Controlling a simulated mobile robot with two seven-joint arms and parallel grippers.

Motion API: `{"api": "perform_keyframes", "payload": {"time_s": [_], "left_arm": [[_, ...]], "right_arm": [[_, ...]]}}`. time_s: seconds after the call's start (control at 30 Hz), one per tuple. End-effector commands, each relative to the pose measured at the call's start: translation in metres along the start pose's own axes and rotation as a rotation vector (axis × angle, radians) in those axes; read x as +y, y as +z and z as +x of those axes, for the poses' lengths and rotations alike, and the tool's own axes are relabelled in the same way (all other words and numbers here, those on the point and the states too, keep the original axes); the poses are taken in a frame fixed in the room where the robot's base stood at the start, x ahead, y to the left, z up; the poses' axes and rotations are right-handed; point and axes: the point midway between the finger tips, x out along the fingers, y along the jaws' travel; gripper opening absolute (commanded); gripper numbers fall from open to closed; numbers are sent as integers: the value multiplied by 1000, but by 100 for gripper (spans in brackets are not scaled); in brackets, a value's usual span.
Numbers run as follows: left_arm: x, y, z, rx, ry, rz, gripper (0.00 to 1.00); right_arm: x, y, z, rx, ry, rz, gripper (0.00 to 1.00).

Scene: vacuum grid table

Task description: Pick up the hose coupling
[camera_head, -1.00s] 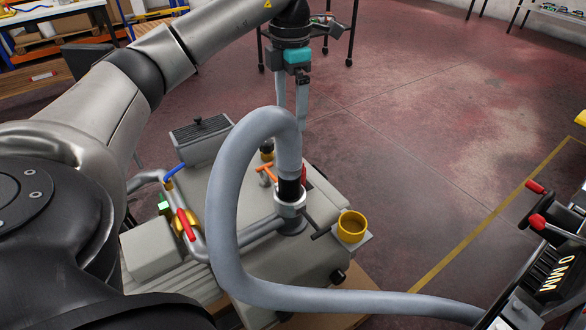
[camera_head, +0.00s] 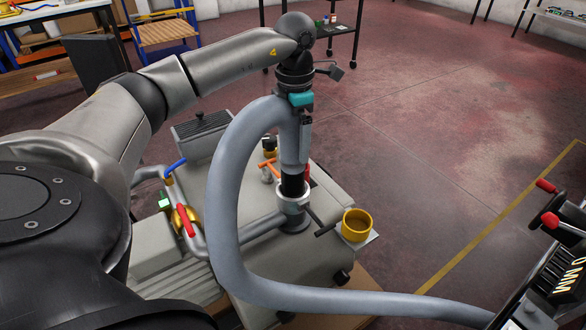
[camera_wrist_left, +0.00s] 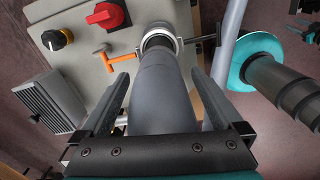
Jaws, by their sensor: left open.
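The hose coupling (camera_head: 293,185) is the dark end of a thick grey hose (camera_head: 222,200), standing upright in a pale metal collar (camera_head: 291,205) on the machine. My left gripper (camera_head: 304,140) points down at the hose's upper end, just above the dark part. In the left wrist view its two fingers (camera_wrist_left: 160,80) are apart, one on each side of the grey hose end (camera_wrist_left: 163,95), with the collar (camera_wrist_left: 160,38) beyond. I cannot tell whether either finger touches it. My right gripper is not in view.
The hose loops left and runs along the front. A yellow cup (camera_head: 356,225) stands right of the collar. An orange lever (camera_wrist_left: 106,50), a red knob (camera_wrist_left: 108,15) and a vented box (camera_wrist_left: 48,100) lie left. A teal disc (camera_wrist_left: 256,50) with a dark ribbed part is at right.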

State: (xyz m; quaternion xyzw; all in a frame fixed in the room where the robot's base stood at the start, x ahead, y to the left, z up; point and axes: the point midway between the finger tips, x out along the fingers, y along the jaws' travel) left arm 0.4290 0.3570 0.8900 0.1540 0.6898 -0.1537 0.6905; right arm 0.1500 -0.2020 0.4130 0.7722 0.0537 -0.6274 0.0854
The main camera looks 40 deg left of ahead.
Motion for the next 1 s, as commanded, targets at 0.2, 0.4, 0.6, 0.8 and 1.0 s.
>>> {"api": "perform_keyframes", "payload": {"time_s": [0.2, 0.4, 0.6, 0.8, 1.0], "left_arm": [[1, -2, 22, 2, 0, 0, 100], [1, -3, 40, 3, -1, 0, 100], [1, -3, 47, 1, 0, 0, 100], [1, -3, 47, 1, 0, 0, 100], [1, -3, 47, 1, 0, 0, 81]], "right_arm": [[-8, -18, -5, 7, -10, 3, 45], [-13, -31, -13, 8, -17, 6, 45], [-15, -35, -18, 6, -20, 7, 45], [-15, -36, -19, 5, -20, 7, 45], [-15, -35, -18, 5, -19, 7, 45]]}}
